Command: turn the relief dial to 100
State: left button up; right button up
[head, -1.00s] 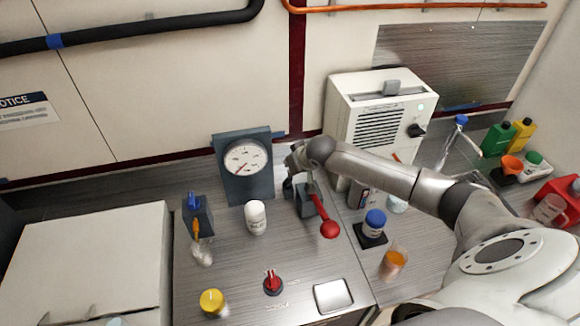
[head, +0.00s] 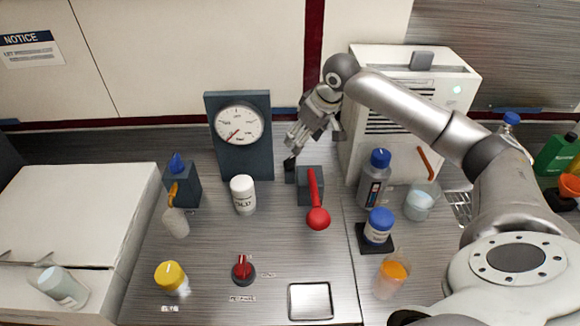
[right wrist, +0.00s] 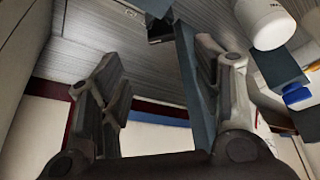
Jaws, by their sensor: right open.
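A small red knob on a dark round base (head: 243,268) sits on the front of the counter in the head view, with small labels near it that are too small to read; it looks like the relief dial. A round pressure gauge (head: 238,124) on a dark panel stands behind, its red needle pointing to lower left. My right gripper (head: 292,148) is open, beside the gauge panel and above the back of the red lever's block, well behind the knob. In the right wrist view its fingers (right wrist: 160,60) are apart, with a blue-grey slab partly between them. My left gripper is not seen.
A red-balled lever (head: 317,215) stands right of centre. A white bottle (head: 243,196) is behind the knob, a yellow-capped jar (head: 172,278) left of it, a metal tray (head: 310,301) to its right. A blue-capped jar (head: 378,226) and orange-filled beaker (head: 389,280) stand further right.

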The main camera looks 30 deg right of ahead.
aim_at(291, 160)
jog(key=x, duration=0.2)
jog(key=shift+w+a+f+p, duration=0.1)
jog(key=shift+a+f+p, duration=0.15)
jog(key=shift+p, duration=0.1)
jog(key=p+x, duration=0.1)
jog(key=x, duration=0.6)
jog(key=shift+d, duration=0.15)
jog(key=shift+w+f, duration=0.2)
jog(key=shift+f, duration=0.35)
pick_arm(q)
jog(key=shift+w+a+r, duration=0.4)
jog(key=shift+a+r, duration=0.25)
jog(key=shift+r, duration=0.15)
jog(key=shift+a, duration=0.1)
